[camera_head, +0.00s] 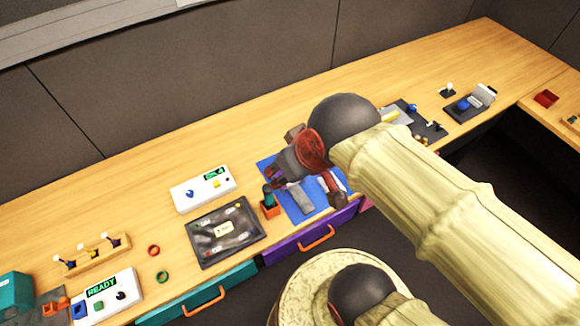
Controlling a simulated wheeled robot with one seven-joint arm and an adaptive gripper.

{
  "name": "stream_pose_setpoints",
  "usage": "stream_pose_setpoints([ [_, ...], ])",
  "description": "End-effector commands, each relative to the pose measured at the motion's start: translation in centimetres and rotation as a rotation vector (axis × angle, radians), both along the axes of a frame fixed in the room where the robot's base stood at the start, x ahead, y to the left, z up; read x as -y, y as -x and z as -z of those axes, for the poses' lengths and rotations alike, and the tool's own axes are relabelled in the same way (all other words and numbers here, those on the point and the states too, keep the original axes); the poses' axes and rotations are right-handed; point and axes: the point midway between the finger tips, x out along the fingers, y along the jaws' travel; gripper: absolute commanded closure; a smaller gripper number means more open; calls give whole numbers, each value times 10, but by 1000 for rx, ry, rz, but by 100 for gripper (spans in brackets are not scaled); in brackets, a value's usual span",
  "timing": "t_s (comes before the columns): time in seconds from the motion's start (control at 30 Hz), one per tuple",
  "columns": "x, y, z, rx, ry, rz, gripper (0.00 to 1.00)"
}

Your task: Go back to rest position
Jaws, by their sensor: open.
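My gripper (291,172) is open, over the blue mat (309,213) near the front middle of the desk. Its fingers are small and dark against the things below, and I see nothing clearly held between them. My arm reaches in from the lower right and hides part of the desk behind it. A dark panel with a blue ball (463,104) stands at the far right of the desk, well apart from my gripper.
An orange cup (269,209) stands beside the mat. A dark tray (247,250) and a white panel (188,205) lie to the left. A purple drawer (283,251) and a teal drawer (237,284) are below the desk edge. The back strip of the desk is clear.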

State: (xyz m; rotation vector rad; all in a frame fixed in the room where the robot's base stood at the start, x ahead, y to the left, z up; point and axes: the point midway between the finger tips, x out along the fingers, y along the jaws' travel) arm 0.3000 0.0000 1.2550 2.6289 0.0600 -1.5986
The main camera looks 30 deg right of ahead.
Motion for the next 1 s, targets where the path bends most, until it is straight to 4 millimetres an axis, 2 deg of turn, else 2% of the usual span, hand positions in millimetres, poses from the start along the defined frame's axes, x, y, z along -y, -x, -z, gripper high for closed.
stream_pose_setpoints([
  [0.13,0,5,-3,14,-34,65,56],
  [0.43,0,5,-1,14,-35,68,56],
  [0.57,0,5,12,14,-35,67,56],
  [0.77,0,5,43,13,-35,67,56],
  [1.0,0,5,41,14,-35,67,56],
])
